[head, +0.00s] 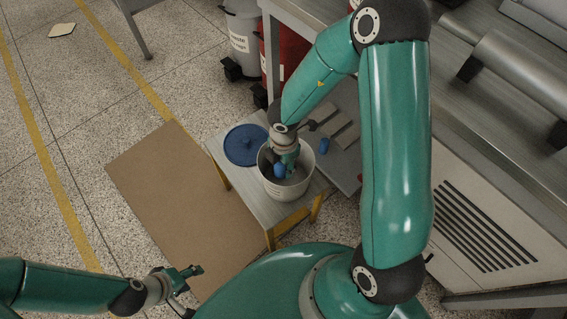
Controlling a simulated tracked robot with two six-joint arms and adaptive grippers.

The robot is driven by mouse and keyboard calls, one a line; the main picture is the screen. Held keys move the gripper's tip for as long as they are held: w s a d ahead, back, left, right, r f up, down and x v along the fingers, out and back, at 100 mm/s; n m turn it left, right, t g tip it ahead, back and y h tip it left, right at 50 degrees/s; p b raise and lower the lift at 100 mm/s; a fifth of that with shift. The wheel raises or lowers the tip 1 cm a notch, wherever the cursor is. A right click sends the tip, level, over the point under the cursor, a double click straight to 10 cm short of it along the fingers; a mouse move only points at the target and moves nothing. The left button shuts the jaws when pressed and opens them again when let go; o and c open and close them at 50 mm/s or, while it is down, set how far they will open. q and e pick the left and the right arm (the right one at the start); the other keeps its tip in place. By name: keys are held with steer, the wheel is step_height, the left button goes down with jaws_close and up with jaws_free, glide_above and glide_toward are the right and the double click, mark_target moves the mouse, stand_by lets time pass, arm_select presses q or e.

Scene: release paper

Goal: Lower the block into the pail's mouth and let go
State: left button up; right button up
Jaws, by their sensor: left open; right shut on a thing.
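A white pail (290,192) stands open on a small table with yellow legs. My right gripper (281,168) points down into the pail's mouth and is shut on a small blue block (279,171). The block appears inside the mouth, near the rim level, though its exact height is hard to tell. The gripper and arm partly hide the pail's inside. My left gripper (195,271) is open and empty at the lower left, over the edge of a brown board, well apart from the pail.
A round blue lid (246,144) lies on the small table (226,152) left of the pail. A brown board (180,205) lies on the floor. A metal bench (500,110) with rollers fills the right.

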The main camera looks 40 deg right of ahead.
steer(key=o, duration=1.3)
steer(key=shift+r, duration=0.1)
step_height(320, 180, up, 12)
steer(key=shift+d+f, duration=0.1)
steer(key=shift+f, duration=0.05)
